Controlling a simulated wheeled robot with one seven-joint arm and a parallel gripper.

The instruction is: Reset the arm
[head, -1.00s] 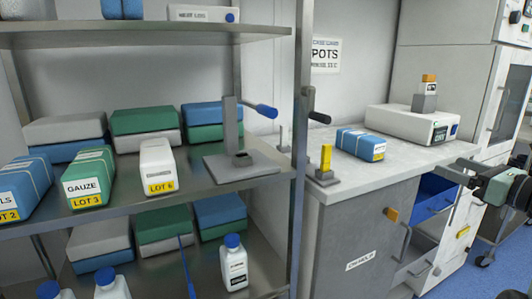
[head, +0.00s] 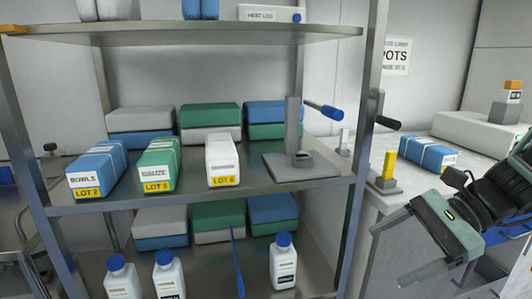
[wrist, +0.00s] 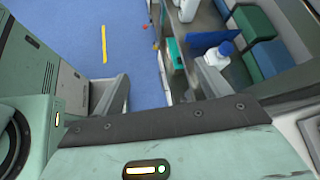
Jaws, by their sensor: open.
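My gripper (head: 398,250) is at the right of the head view, in front of the counter cabinet, pointing down to the left. Its two fingers are apart with nothing between them. In the wrist view the open fingers (wrist: 160,92) stand over the blue floor, with a shelf unit to their right. Part of my arm runs off the right edge of the head view.
A metal shelf (head: 110,205) holds the LOT 2 pack (head: 97,172), LOT 3 pack (head: 158,168), LOT 6 pack (head: 222,160) and a lever device (head: 300,165). White bottles (head: 284,262) stand below. The counter (head: 405,170) holds a blue pack (head: 425,154).

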